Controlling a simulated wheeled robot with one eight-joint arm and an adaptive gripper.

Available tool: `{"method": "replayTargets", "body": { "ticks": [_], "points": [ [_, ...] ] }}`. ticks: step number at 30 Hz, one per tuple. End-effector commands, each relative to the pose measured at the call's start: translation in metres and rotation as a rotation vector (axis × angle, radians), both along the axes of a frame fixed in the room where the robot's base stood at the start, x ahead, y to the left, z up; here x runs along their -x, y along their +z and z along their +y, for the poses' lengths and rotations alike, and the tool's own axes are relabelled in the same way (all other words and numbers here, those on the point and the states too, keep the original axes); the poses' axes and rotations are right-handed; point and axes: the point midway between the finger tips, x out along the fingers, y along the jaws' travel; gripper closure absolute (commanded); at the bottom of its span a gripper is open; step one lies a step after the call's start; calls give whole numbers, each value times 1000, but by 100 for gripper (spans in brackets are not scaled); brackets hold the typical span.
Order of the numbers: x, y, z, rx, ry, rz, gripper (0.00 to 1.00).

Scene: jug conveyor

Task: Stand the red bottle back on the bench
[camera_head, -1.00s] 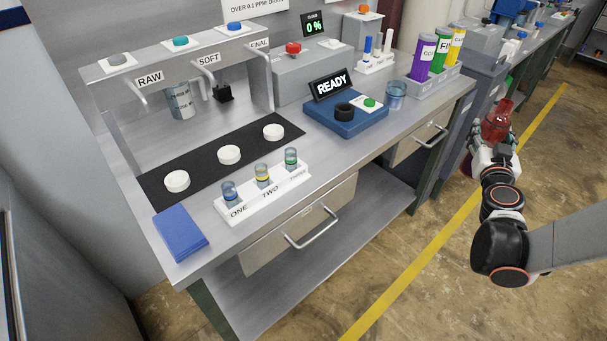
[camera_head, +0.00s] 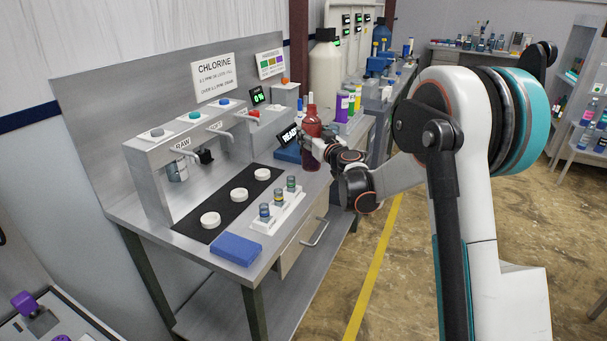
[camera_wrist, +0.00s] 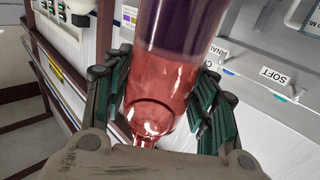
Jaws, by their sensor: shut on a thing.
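The red bottle (camera_head: 311,128) is roughly upright, narrow end up, in front of the blue READY device in the head view. My gripper (camera_head: 319,146) is shut on it from the right. In the wrist view the bottle (camera_wrist: 165,85) fills the middle between both fingers of my gripper (camera_wrist: 163,100), with dark purple in its far part and clear red glass nearer. The grey bench (camera_head: 180,252) lies beneath and to the left. The bottle's base is over or beside the bench's right part; I cannot tell whether it touches.
The blue READY device (camera_head: 287,154) is partly hidden behind the bottle. A white rack (camera_head: 277,212) with small vials, a black mat (camera_head: 222,204) with white discs and a blue pad (camera_head: 236,249) occupy the bench.

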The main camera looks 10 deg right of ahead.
Motion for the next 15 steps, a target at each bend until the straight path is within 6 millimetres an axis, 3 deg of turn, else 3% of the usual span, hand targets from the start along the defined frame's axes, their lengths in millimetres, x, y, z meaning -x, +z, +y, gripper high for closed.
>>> {"method": "replayTargets", "body": {
  "ticks": [1,7,11,15],
  "points": [
    [-19,27,-3,-1,23,-3,86],
    [-61,83,-5,-3,107,-20,86],
    [-71,99,-6,-4,132,-28,86],
    [-74,86,-6,-4,139,-30,86]
  ]
}}
